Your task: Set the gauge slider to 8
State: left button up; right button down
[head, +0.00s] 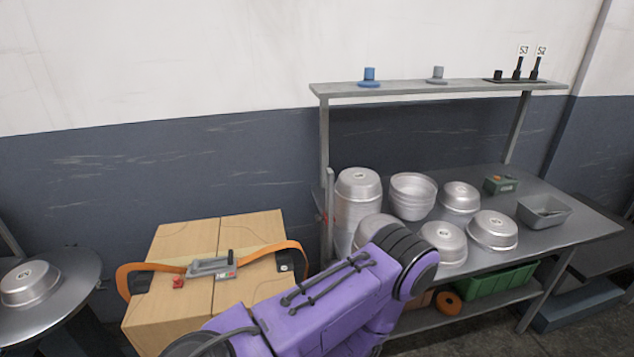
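I cannot make out a gauge with a readable scale or the number 8 in the head view. A grey device with an upright dark handle (210,267) sits on top of a cardboard box (170,305), at the orange strap (262,252); whether it bears the gauge slider I cannot tell. One of my purple arms crosses the lower middle and hides part of the box and table. Neither gripper shows.
Stacked metal pans (358,212) and several upturned ones crowd the metal table (575,232). A grey tray (544,212) stands at its right. The shelf above (405,89) carries small fixtures and levers marked S3 and S2. Another pan (30,283) rests on a round table at left.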

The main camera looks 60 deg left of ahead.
aim_at(318, 218)
jog(key=k, duration=0.45)
jog(key=u, duration=0.7)
